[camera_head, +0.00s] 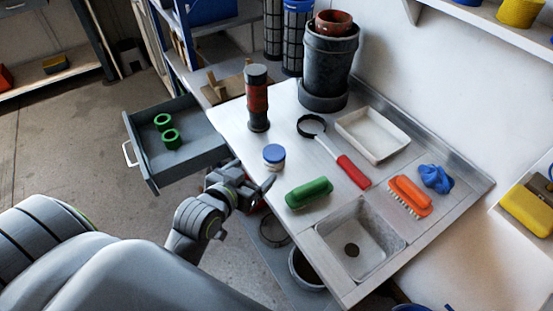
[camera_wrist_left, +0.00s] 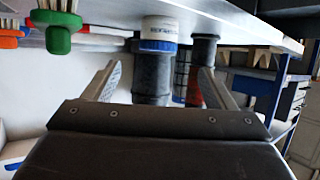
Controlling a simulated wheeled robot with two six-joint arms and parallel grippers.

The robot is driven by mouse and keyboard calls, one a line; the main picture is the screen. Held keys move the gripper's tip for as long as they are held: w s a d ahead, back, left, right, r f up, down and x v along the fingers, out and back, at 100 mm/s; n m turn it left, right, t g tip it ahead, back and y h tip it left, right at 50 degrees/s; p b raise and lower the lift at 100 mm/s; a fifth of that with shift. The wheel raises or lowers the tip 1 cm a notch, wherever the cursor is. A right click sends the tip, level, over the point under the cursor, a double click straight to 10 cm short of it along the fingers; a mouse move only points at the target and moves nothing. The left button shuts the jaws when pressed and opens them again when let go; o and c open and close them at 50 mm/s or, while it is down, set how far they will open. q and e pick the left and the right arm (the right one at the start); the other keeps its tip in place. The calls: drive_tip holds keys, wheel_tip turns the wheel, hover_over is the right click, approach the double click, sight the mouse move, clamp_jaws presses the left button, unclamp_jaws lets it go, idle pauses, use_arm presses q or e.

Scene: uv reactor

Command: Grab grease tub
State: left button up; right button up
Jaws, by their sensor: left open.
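The grease tub (camera_head: 274,155), a small white jar with a blue lid, stands upright near the front edge of the metal workbench (camera_head: 232,127). My left gripper (camera_head: 252,178) is at the bench's front edge, just short of the tub and a little to its left. In the left wrist view, which looks upside down, the tub (camera_wrist_left: 160,35) lies ahead, between the lines of the two spread fingers (camera_wrist_left: 158,82). The fingers are open, with nothing between them, and do not appear to touch the tub. My right gripper is not in view.
A green brush (camera_head: 309,192) lies right of the tub, beside a sink (camera_head: 350,250). A dark red-banded cylinder (camera_head: 257,100) stands behind the tub. A red-handled tool (camera_head: 353,171) lies farther right. An open drawer (camera_head: 195,158) with green rings juts out left.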

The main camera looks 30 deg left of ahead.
sight(269, 160)
use_arm(q)
drive_tip(key=x, duration=0.7)
drive_tip(key=shift+w+f, duration=0.1)
drive_tip(key=shift+w, duration=0.1)
drive_tip(key=shift+w+f, duration=0.2)
drive_tip(key=shift+w, duration=0.2)
drive_tip(key=shift+x, duration=2.55)
drive_tip(key=shift+d, duration=0.15)
drive_tip(key=shift+s, duration=0.1)
drive_tip(key=c, duration=1.1)
drive_tip(key=shift+o, duration=0.2)
